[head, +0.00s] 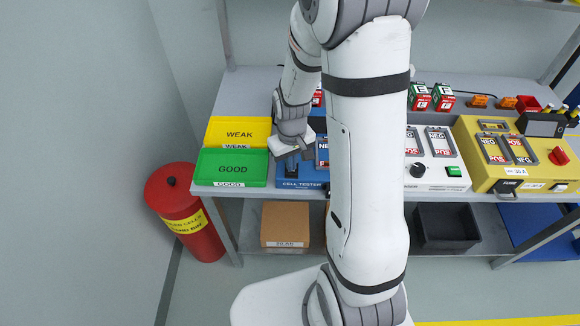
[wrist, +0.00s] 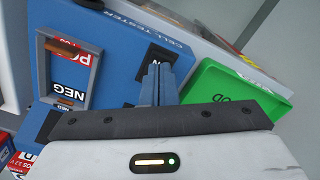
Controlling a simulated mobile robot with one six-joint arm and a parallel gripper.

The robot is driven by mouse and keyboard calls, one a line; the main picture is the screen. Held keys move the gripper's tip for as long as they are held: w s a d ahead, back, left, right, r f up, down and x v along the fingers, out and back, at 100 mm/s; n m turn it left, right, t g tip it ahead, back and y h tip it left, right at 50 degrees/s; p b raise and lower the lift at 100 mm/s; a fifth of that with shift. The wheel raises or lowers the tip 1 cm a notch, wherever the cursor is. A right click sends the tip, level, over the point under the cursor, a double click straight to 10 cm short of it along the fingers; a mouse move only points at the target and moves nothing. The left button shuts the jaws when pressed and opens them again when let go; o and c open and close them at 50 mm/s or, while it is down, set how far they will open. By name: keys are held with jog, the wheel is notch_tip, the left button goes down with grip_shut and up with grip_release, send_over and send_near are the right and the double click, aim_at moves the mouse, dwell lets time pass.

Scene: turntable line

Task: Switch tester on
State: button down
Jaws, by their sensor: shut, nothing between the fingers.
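The blue cell tester (head: 300,183) stands on the bench between the green tray and the white box. In the wrist view the cell tester (wrist: 118,28) fills the upper left, with its NEG/POS bay (wrist: 70,78) beside my fingers. A black switch-like part (wrist: 160,54) shows just beyond my fingertips; its position cannot be read. My gripper (head: 291,166) points down over the left part of the tester, and in the wrist view my gripper (wrist: 156,72) is shut and empty. I cannot tell whether the tips touch the black part.
The green GOOD tray (head: 203,181) and yellow WEAK tray (head: 226,121) lie left of the tester. A white box (head: 432,180) and a yellow box (head: 485,176) stand to the right. A red bin (head: 199,244) stands on the floor at left.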

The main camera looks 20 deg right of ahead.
jog(key=shift+f+b, duration=0.4)
jog(key=shift+f, duration=0.15)
jog(key=shift+r, duration=0.15)
jog(key=shift+r+p, duration=2.4)
jog(key=shift+r, duration=1)
